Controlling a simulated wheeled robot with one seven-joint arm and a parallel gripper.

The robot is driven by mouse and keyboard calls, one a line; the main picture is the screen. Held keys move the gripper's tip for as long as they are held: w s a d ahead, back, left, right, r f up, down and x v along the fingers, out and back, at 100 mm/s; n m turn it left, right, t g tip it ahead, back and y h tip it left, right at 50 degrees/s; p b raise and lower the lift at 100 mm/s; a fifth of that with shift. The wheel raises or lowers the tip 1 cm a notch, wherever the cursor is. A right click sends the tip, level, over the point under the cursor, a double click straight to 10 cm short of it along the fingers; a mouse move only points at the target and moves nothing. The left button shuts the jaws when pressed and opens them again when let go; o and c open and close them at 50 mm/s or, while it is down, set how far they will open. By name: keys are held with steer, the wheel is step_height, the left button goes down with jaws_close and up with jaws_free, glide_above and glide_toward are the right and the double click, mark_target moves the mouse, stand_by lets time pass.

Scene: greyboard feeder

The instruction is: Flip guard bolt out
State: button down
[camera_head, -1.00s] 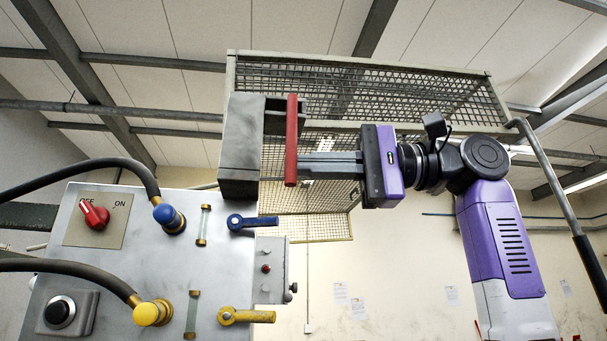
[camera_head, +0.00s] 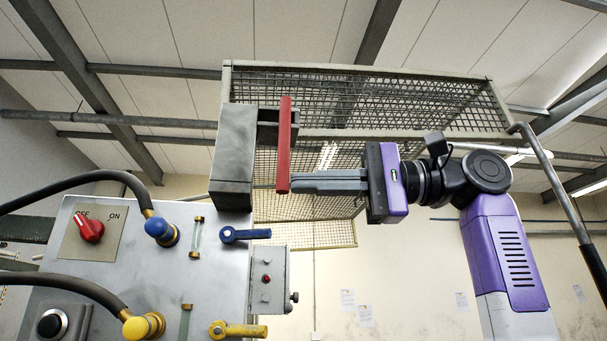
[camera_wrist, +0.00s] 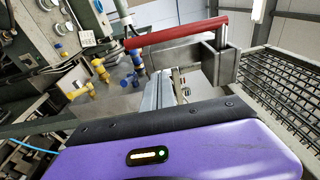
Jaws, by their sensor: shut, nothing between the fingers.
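The guard bolt shows as a red bar handle (camera_head: 284,150) standing upright beside a dark grey block (camera_head: 233,160) at the left end of the mesh guard (camera_head: 370,100). A short grey arm joins the bar's upper part to the block. In the wrist view the red bar (camera_wrist: 178,34) lies across the top, by a grey metal bracket (camera_wrist: 212,68). My gripper (camera_head: 291,182) points left with its fingers together and empty. Its tips are at the bar's lower part; I cannot tell whether they touch it. The wrist view also shows the fingers (camera_wrist: 160,92) below the bar.
A grey panel (camera_head: 150,260) stands at the lower left, with a red switch (camera_head: 90,229), hoses, a blue valve lever (camera_head: 246,234) and a yellow one (camera_head: 238,329). A small grey box (camera_head: 266,279) is beside it. Open room lies below my gripper.

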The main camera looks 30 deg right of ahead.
steer(key=b+v, duration=0.1)
steer(key=v, duration=0.6)
steer(key=shift+f, duration=0.1)
stand_by(0.4)
